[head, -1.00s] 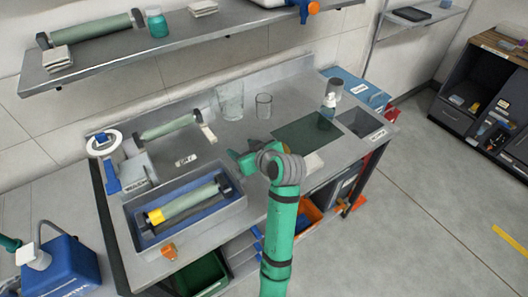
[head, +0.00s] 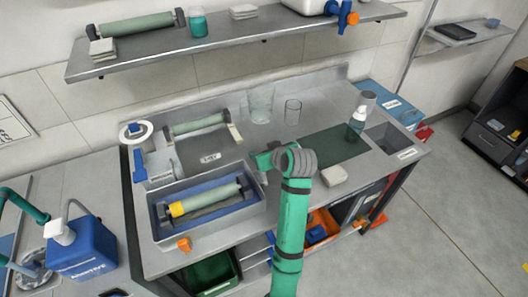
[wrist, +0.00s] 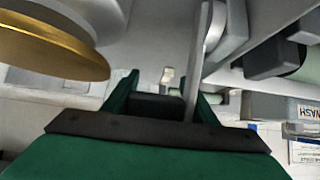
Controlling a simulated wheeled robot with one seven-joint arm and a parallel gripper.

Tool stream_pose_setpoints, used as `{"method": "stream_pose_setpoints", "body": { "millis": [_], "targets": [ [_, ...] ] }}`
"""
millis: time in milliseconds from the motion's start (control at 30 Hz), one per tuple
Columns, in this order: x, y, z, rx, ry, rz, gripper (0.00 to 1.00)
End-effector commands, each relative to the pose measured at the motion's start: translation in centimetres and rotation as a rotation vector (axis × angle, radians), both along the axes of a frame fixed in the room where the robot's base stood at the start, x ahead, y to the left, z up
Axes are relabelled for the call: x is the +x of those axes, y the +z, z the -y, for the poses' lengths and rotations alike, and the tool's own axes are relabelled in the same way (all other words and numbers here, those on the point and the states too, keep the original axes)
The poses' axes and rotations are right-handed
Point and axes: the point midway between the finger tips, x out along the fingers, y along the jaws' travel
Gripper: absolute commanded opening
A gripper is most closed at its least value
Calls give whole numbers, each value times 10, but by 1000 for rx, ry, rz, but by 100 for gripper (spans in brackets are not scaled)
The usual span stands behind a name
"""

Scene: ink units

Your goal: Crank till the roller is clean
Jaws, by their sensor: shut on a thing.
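A grey-green roller (head: 212,201) with a yellow collar at its left end lies in the blue-lined wash tray (head: 163,236) on the bench. A small orange knob (head: 184,245) is on the tray's front. My gripper (head: 262,160) is at the back right corner of the tray. In the wrist view my gripper (wrist: 165,98) has its green fingers around a thin grey bar (wrist: 197,78), which looks like a crank arm. It is shut on this part, but the grip point is partly hidden. A gold disc (wrist: 50,45) is close at upper left there; I cannot tell what it belongs to.
A second roller (head: 195,124) lies behind the tray, with a tape reel (head: 135,131) at its left. A glass beaker (head: 261,104), a dark green mat (head: 335,145), a spray bottle (head: 357,120) and a white pad (head: 334,175) are to the right. A shelf (head: 240,40) hangs above.

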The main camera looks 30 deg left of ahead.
Motion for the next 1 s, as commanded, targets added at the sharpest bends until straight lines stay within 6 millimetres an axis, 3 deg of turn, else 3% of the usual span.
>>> {"method": "stream_pose_setpoints", "body": {
  "millis": [33, 833, 867, 1000],
  "targets": [
    [6, -8, 11, -13, -23, -10, 12],
    [6, -8, 12, -14, -22, -11, 12],
    [6, -8, 11, -14, -22, -11, 59],
    [5, -6, 10, -11, -20, -9, 63]
  ]
}}
